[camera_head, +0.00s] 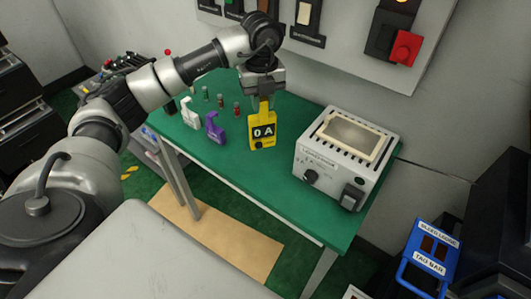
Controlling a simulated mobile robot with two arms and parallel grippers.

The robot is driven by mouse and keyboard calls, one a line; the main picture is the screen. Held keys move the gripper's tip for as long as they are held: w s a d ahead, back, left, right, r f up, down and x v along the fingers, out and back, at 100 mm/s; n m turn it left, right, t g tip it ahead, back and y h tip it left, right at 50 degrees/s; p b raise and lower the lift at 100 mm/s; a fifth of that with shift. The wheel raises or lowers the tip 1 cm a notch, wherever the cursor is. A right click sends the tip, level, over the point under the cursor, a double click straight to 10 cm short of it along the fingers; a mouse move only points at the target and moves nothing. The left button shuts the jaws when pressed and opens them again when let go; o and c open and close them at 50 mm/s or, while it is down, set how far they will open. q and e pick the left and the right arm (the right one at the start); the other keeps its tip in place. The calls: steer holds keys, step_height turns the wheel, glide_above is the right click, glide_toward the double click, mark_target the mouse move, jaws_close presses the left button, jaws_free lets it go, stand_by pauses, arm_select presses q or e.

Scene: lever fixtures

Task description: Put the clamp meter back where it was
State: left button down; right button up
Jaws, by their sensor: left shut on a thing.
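My right gripper is not in view.
A purple tool (215,128) and a white tool (190,113) stand left of the meter, with several small coloured items behind. A grey box (337,172) with a knob stands to the right. A wall panel with switches is behind. The table's front strip is clear.

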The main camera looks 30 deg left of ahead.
mark_target(262, 126)
arm_select(q)
steer(key=n, duration=0.1)
steer(key=a+n, duration=0.1)
steer(key=shift+w+r+n, duration=0.2)
steer(key=shift+w+n, duration=0.1)
steer(key=shift+w, duration=0.1)
steer(key=shift+a+f+p, duration=0.1)
steer(key=shift+f+p, duration=0.2)
steer(key=shift+p, duration=0.05)
step_height(262, 126, down, 9)
steer(key=p, duration=0.2)
steer(key=shift+f+p, duration=0.15)
steer(key=shift+p, duration=0.15)
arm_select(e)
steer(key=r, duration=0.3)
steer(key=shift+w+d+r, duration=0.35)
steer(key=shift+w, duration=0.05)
arm_select(q)
steer(key=shift+f, duration=0.1)
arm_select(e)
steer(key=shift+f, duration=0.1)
arm_select(q)
steer(key=c, duration=1.4)
jaws_free()
steer(key=shift+f, duration=0.1)
steer(key=o, duration=0.4)
steer(key=shift+o, duration=0.2)
